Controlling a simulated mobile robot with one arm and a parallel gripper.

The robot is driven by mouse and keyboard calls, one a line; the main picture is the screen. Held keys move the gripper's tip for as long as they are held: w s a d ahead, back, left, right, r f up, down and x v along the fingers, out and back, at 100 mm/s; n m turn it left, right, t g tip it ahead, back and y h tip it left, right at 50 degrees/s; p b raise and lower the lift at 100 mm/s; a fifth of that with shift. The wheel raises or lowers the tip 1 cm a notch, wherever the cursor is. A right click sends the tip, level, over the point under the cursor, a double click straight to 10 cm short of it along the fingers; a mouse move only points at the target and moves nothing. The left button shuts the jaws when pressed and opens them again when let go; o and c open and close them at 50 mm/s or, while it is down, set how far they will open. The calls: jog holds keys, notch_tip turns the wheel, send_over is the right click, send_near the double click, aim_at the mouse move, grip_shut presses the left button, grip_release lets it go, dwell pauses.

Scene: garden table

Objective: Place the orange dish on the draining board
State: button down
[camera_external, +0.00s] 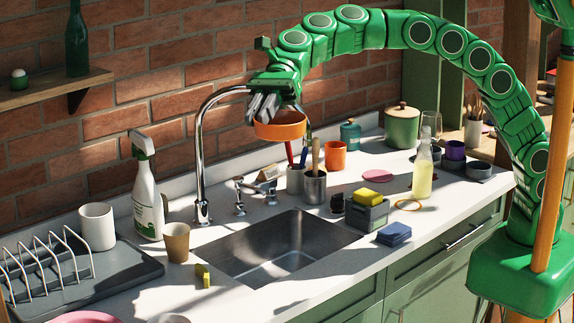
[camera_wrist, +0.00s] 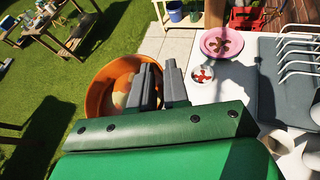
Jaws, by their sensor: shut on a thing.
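The orange dish (camera_external: 280,126) hangs in the air above the back of the sink, near the tap. My gripper (camera_external: 264,108) is shut on its rim. In the wrist view the round orange dish (camera_wrist: 98,92) shows beside the dark fingers of my gripper (camera_wrist: 160,85), which hide part of it. The draining board (camera_external: 120,278) is a dark grey tray with a wire rack, at the left end of the counter. It also shows at the right of the wrist view (camera_wrist: 268,85). The dish is well apart from it, to its right and higher.
The curved tap (camera_external: 198,150) and the spray bottle (camera_external: 147,200) stand between dish and board, with a brown cup (camera_external: 176,242) in front. A white mug (camera_external: 97,227) stands at the board's back. The board's right part is bare. A pink plate (camera_wrist: 222,43) lies near the board.

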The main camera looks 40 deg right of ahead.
notch_tip(320, 180, down, 24)
send_over(201, 308)
jog(key=shift+s+d+f, duration=0.15)
jog(key=shift+f, duration=2.3)
jog(key=shift+s+d+f, duration=0.1)
jog(key=shift+f, duration=2.35)
jog(key=shift+w+a+f, duration=0.15)
jog(key=shift+a+f, duration=0.15)
jog(key=shift+f, duration=1.65)
jog(key=shift+f, duration=0.1)
jog(key=c, duration=1.1)
grip_release()
